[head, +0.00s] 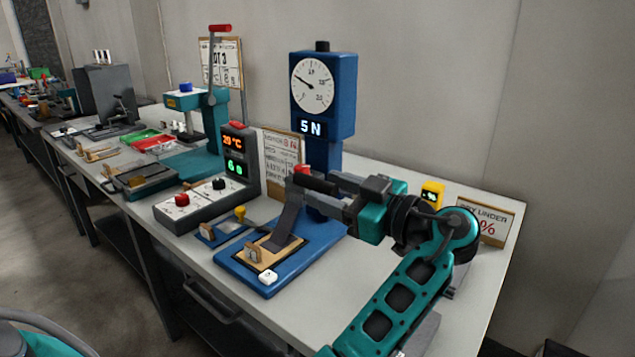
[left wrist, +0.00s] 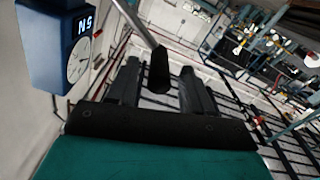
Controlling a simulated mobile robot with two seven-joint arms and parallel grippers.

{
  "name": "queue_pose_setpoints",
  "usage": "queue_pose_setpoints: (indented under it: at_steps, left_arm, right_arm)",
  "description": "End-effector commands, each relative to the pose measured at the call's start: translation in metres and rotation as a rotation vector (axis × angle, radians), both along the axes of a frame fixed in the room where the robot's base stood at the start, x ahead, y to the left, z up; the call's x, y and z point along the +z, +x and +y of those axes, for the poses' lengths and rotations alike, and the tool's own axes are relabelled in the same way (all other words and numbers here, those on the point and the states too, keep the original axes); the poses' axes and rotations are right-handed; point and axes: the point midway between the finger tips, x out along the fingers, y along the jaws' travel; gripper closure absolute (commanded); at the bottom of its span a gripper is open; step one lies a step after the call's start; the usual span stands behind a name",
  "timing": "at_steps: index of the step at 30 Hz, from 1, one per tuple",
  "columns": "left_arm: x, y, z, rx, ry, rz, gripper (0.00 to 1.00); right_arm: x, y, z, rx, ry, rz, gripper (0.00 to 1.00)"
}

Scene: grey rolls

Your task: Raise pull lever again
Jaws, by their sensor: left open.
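The blue pull tester (head: 346,97) has a round dial, and its display reads 5 N. It also shows at the upper left of the left wrist view (left wrist: 43,45). A grey rod with a dark end, which looks like the pull lever (left wrist: 160,70), reaches between my left gripper's fingers in that view. My left gripper (head: 325,188) is open in front of the tester's column, fingers pointing left, and hides part of it. The fingers stand on either side of the rod's end; contact is unclear. A dark strip (head: 287,222) slopes up from the tester's base toward the gripper. My right gripper is out of view.
A control box (head: 240,160) with red and green readouts stands left of the tester. A teal press (head: 200,105) with a red-tipped lever stands farther back. A small yellow meter (head: 432,193) and a sign (head: 486,222) are at right.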

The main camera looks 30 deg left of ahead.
Motion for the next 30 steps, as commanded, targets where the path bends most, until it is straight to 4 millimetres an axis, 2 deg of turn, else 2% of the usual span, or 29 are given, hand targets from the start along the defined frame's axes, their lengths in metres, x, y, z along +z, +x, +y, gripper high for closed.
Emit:
queue_pose_setpoints:
  at_steps: [3, 6, 17, 30]
  left_arm:
    - [0.0, 0.001, 0.018, 0.002, 0.002, 0.001, 0.49]
    - [0.0, 0.002, 0.027, 0.0, 0.002, 0.0, 0.49]
    - [0.0, 0.002, 0.032, 0.0, 0.0, 0.001, 0.49]
    - [0.0, 0.003, 0.032, 0.0, 0.0, 0.0, 0.9]
  right_arm:
    - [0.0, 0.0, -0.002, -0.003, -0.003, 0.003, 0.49]
    - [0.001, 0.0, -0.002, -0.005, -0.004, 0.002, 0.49]
    - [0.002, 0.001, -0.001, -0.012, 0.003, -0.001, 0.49]
    - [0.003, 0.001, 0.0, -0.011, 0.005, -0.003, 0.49]
